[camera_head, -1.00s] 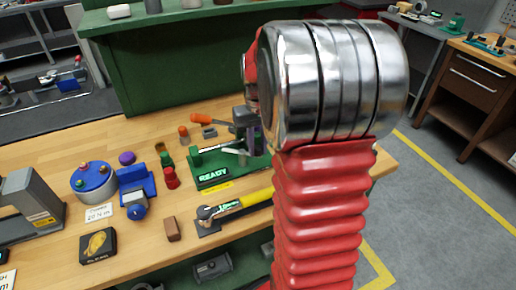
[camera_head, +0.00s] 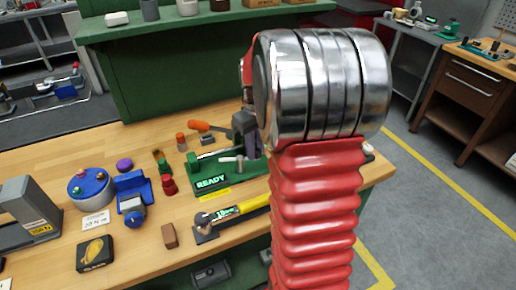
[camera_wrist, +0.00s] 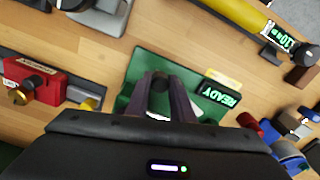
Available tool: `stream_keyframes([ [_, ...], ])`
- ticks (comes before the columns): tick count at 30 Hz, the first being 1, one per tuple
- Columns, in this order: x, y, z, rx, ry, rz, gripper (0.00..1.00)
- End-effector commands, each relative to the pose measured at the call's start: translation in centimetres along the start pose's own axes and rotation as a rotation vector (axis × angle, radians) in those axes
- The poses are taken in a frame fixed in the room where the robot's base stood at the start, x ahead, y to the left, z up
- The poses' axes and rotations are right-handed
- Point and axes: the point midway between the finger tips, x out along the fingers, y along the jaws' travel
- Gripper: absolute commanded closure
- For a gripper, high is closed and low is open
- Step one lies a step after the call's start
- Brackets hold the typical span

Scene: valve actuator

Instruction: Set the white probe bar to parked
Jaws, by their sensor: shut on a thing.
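A green fixture (camera_head: 205,170) stands on the wooden bench with a lit READY display (camera_head: 211,182). In the head view a pale bar (camera_head: 231,159), apparently the white probe bar, lies across its top beside my dark gripper (camera_head: 246,127). My red and silver arm hides the fixture's right side. In the wrist view my gripper (camera_wrist: 163,90) is over the green base (camera_wrist: 140,63), its fingers shut around a dark round-topped part (camera_wrist: 158,80). A small white patch shows low between the fingers. Whether it is the bar is unclear.
A yellow-handled tool (camera_head: 240,209) with a lit readout lies in front of the fixture. An orange-handled screwdriver (camera_head: 205,126) lies behind it. Red and green knobs and a blue device (camera_head: 133,187) stand to the left. A red block (camera_wrist: 35,82) is near in the wrist view.

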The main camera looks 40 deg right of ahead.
Motion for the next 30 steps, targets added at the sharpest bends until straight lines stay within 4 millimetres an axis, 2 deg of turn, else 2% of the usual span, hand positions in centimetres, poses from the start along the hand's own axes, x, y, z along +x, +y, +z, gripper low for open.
stream_keyframes([
  [1, -0.1, 0.0, -0.3, 0.000, 0.007, 0.002, 1.00],
  [2, -0.1, 0.0, -0.3, 0.000, 0.008, 0.002, 0.78],
  [9, 0.0, 0.0, -0.2, 0.000, 0.005, 0.002, 0.61],
  [20, -0.4, 0.0, -0.1, 0.001, 0.004, 0.002, 0.60],
  [26, -2.4, 0.1, -0.1, 0.001, 0.006, 0.003, 0.60],
  [30, -4.8, 0.1, -0.1, 0.001, 0.007, 0.003, 0.60],
])
